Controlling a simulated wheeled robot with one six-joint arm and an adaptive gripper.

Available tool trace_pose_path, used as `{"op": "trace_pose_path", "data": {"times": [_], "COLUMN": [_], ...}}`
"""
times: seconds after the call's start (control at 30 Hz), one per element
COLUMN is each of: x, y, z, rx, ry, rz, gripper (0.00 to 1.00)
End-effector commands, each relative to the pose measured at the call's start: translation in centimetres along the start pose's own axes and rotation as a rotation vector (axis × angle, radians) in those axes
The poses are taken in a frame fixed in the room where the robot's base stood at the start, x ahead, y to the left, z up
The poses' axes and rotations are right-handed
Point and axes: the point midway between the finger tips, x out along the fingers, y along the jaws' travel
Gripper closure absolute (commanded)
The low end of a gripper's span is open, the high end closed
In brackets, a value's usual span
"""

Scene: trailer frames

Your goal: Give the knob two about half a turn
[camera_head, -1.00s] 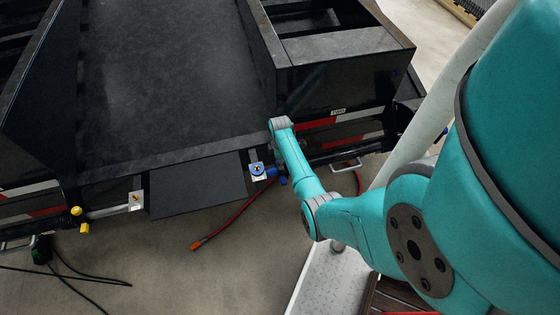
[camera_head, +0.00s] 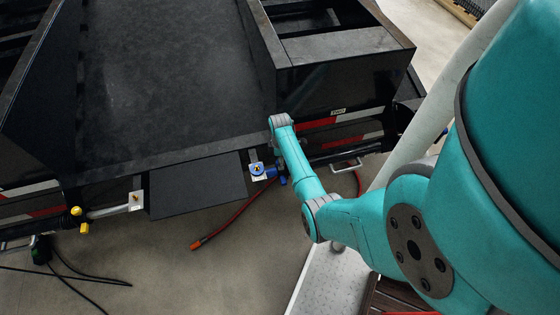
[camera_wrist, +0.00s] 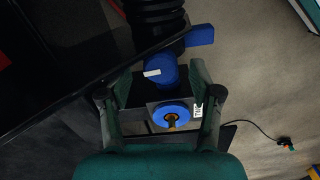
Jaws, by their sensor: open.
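A round blue knob (camera_head: 257,169) sits on a light plate at the trailer's rear edge in the head view. In the wrist view the blue knob (camera_wrist: 172,115) is a ring with a dark and yellow centre, in front of a dark block. A small white label (camera_wrist: 198,110) stands beside it; I cannot read it surely. My gripper (camera_wrist: 157,85) is open, with one finger on each side of the knob and of a blue cylinder (camera_wrist: 161,72). I see no clear contact.
The black trailer (camera_head: 160,90) fills the left and middle. A blue fitting (camera_head: 271,172) is right of the knob. A red hose (camera_head: 228,222) lies on the floor below. Yellow knobs (camera_head: 80,222) are at the left. A black cable (camera_wrist: 255,128) lies on open floor.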

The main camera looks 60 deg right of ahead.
Motion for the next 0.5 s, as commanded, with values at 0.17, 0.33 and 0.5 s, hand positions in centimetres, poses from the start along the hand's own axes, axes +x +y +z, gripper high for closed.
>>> {"op": "trace_pose_path", "data": {"times": [0.17, 0.33, 0.5], "x": [-3.4, -6.7, -9.2], "y": [0.0, 0.0, 0.0], "z": [0.0, 0.0, 0.0], "rx": [0.0, 0.0, 0.0], "ry": [0.001, 0.0, 0.0], "rz": [0.004, 0.004, 0.002], "gripper": [0.36, 0.36, 0.36]}}
